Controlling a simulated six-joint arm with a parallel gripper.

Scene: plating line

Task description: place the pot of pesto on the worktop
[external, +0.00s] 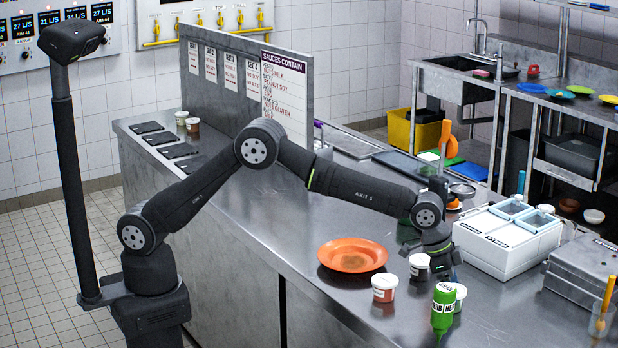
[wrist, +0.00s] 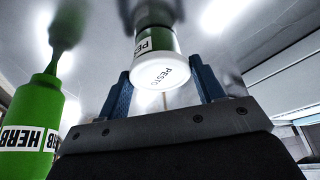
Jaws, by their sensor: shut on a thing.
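The pot of pesto (wrist: 163,72) has a white lid marked PESTO and a green body, seen in the wrist view. My gripper (wrist: 163,86) is shut on it, with a blue finger on each side. The pot's base is close to the shiny worktop (external: 300,225); I cannot tell if they touch. In the external view my gripper (external: 447,272) is low over the worktop's front right. A white-lidded pot just below it, partly behind the green bottle, seems to be the pesto.
The green HERB bottle (wrist: 30,125) stands nozzle down close beside the pot; it also shows in the external view (external: 444,306). A reddish pot (external: 384,289), a dark pot (external: 419,267) and an orange plate (external: 352,254) are to the left. A white container unit (external: 505,240) stands right.

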